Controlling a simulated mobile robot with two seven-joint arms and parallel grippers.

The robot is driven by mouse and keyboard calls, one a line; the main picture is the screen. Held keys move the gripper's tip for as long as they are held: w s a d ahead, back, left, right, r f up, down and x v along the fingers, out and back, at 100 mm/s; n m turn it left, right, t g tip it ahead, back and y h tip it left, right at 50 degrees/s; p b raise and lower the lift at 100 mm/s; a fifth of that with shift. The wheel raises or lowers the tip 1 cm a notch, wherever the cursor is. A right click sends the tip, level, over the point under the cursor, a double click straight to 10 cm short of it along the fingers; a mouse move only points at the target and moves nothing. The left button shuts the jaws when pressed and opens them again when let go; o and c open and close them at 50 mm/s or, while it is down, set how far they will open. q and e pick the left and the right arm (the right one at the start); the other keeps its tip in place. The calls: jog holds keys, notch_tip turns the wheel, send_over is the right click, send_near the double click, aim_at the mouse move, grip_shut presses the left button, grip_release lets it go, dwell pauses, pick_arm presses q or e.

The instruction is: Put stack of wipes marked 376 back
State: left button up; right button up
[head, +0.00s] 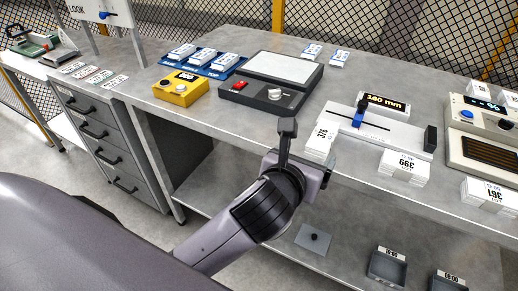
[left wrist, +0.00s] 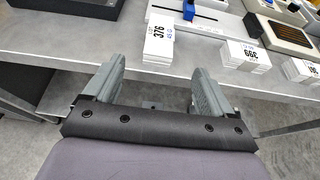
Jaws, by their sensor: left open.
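The stack of wipes marked 376 (head: 320,142) is a white block standing near the table's front edge, by the left end of a white measuring rail. It also shows in the left wrist view (left wrist: 159,38), ahead of my fingers. My left gripper (head: 288,128) is open and empty, just in front of the table edge and left of the stack in the head view. In the left wrist view its two fingers (left wrist: 157,78) are wide apart, with the stack beyond their tips and not between them. My right gripper is out of view.
The rail (head: 375,127) has a blue slider and a 180 mm display. Stacks marked 399 (head: 404,168) and 361 (head: 488,197) stand to the right. A black-framed device (head: 272,82), yellow box (head: 181,88) and blue tray (head: 213,71) holding white stacks are further left. Grey bins (head: 387,267) sit below.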

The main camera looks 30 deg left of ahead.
pick_arm(q)
jog(key=a+r+m+t+y, duration=0.2)
jog(key=a+m+t+y, duration=0.2)
jog(key=a+m+t, duration=0.3)
jog(key=s+d+f+m+g+h, duration=0.15)
jog(key=s+f+m+h, duration=0.35)
jog(key=m, duration=0.6)
jog(key=s+d+f+m+g+h, duration=0.15)
jog(key=f+m+h, duration=0.25)
jog(key=f+m, duration=0.5)
jog(key=s+a+f+m+g+y, duration=0.1)
jog(key=s+a+f+m+g, duration=0.1)
jog(key=f, duration=0.5)
jog(key=s+a+f+m+g+y, duration=0.2)
jog(key=s+a+f+m+g, duration=0.1)
jog(key=s+f+m+g, duration=0.2)
notch_tip(320, 180, down, 2)
jog(key=s+m, duration=0.2)
jog(key=m, duration=0.2)
jog(key=shift+s+a, duration=0.2)
jog(key=shift+a, duration=0.15)
